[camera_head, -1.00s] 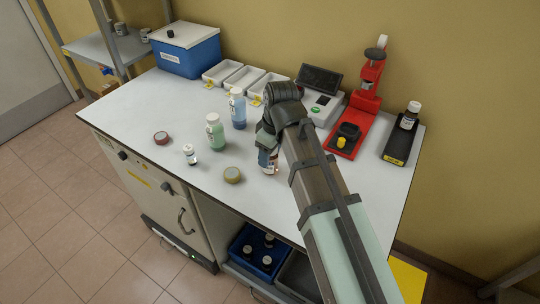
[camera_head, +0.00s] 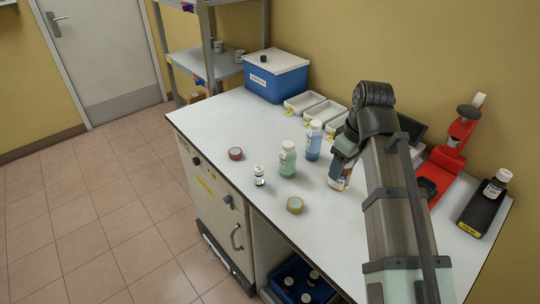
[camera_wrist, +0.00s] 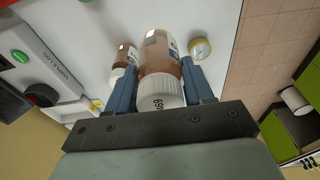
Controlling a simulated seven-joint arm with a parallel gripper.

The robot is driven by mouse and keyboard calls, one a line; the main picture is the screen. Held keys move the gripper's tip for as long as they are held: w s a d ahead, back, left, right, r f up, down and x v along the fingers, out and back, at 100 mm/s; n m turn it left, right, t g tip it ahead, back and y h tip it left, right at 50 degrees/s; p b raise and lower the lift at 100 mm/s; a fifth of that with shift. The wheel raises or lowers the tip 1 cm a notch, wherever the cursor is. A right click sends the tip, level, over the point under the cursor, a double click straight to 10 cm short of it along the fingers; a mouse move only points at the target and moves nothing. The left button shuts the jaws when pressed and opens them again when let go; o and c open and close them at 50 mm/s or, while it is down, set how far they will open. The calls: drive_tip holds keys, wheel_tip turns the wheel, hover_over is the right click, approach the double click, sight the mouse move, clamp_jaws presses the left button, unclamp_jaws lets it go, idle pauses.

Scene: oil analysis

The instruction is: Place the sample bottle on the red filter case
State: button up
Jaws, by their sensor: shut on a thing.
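My gripper (camera_head: 346,160) is shut on a clear bottle (camera_head: 340,181) with brownish-orange contents. In the wrist view the held bottle (camera_wrist: 160,56) lies between the blue fingers (camera_wrist: 160,88), its white lettered cap towards the camera. I cannot tell whether its base touches the bench. A red round case (camera_head: 235,153) lies flat near the bench's front edge, left of my gripper, with nothing on it.
A green bottle (camera_head: 288,160) and a blue one (camera_head: 313,141) stand left of my gripper. A yellow round case (camera_head: 295,205) lies near the front edge. Another brownish bottle (camera_wrist: 121,60) is beside the held one. White trays (camera_head: 303,103) and a blue box (camera_head: 275,80) are behind.

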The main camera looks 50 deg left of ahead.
drive_tip(key=s+a+n, duration=0.2)
drive_tip(key=s+a, duration=0.4)
drive_tip(key=a, duration=0.1)
wheel_tip(320, 180, up, 2)
drive_tip(key=m, duration=0.2)
hover_over(235, 150)
drive_tip(key=shift+s+d+f, duration=0.1)
drive_tip(key=shift+f, duration=4.55)
drive_tip(key=shift+f, duration=0.15)
drive_tip(key=o, duration=1.1)
wheel_tip(235, 150, up, 12)
drive_tip(key=d, duration=0.1)
drive_tip(key=shift+d, duration=0.4)
